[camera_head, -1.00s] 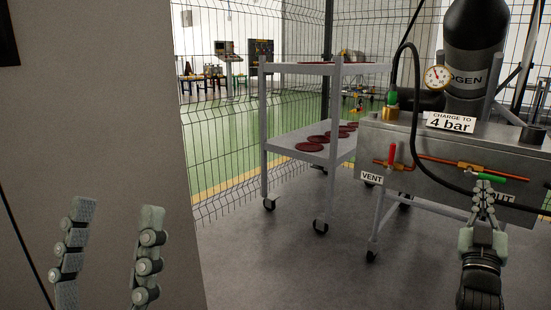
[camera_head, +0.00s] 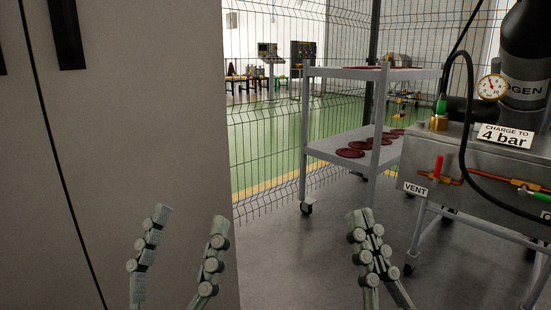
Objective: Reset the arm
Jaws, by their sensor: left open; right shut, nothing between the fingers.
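My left gripper (camera_head: 180,245) is at the lower left of the head view, in front of the grey cabinet. Its two fingers stand upright and apart, with nothing between them. My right gripper (camera_head: 372,243) is at the lower middle, its fingers upright and pressed together, holding nothing. It is in front of the floor and the trolley's lower part, left of the gas charging unit. The wrists and most of both arms are below the picture.
A grey cabinet (camera_head: 130,130) fills the left side. A trolley (camera_head: 331,148) carries several dark red discs on its lower shelf. The charging unit (camera_head: 420,160) with VENT label, gauge (camera_head: 491,88) and nitrogen cylinder (camera_head: 525,60) is at right. A mesh fence (camera_head: 265,130) stands behind.

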